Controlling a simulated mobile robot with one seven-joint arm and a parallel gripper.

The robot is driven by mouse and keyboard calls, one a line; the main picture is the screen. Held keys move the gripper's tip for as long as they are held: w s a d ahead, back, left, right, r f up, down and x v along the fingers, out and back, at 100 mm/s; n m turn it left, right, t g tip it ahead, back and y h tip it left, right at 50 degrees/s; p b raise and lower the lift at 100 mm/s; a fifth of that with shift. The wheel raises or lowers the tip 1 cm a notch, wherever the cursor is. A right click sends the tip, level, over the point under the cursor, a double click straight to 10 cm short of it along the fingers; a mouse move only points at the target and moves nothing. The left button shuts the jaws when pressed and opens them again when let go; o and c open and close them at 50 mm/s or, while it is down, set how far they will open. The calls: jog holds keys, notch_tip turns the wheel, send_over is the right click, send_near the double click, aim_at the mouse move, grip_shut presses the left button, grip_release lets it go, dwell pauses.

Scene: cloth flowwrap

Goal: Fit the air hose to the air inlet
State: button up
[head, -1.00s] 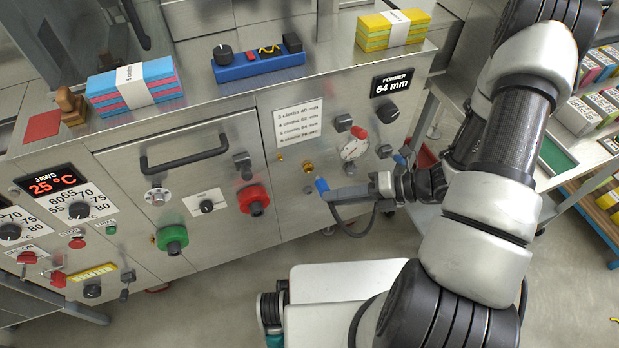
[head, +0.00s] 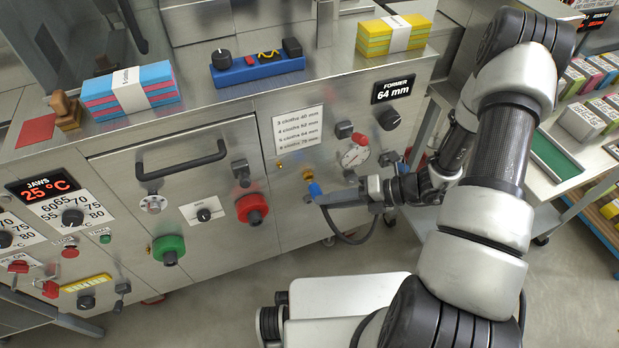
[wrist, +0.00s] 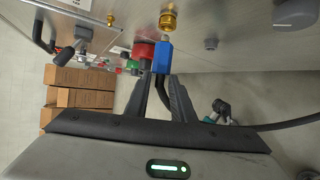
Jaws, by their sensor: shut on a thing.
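The air hose ends in a blue connector (head: 315,190), with a black hose (head: 352,240) looping down below my arm. My gripper (head: 324,198) is shut on this connector, which also shows in the wrist view (wrist: 162,54) upright between the fingertips (wrist: 163,80). A brass fitting, apparently the air inlet (head: 308,176), sticks out of the steel panel just above the connector. In the wrist view the brass fitting (wrist: 168,21) is just beyond the connector's tip, slightly right. They look close and roughly in line; I cannot tell whether they touch.
A smaller brass nub (head: 280,164) is left of the inlet. A pressure gauge (head: 354,157) with a red knob (head: 359,138) sits to the right. A red knob (head: 252,208) and green knob (head: 169,249) project from the panel at left.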

jog(key=shift+w+a, duration=0.2)
jog(key=shift+w, duration=0.45)
jog(key=shift+w+a, duration=0.2)
jog(key=shift+w, duration=0.4)
dwell(0.8)
jog(key=m+y+b, duration=0.1)
jog(key=y, duration=0.2)
jog(key=f+m+y+b, duration=0.1)
jog(key=y+b, duration=0.1)
jog(key=y, duration=0.1)
jog(key=f+m+t+y+b, duration=0.1)
jog(key=m+y+b, duration=0.1)
jog(key=y, duration=0.1)
jog(key=shift+w+d, duration=0.1)
jog(key=shift+w, duration=0.05)
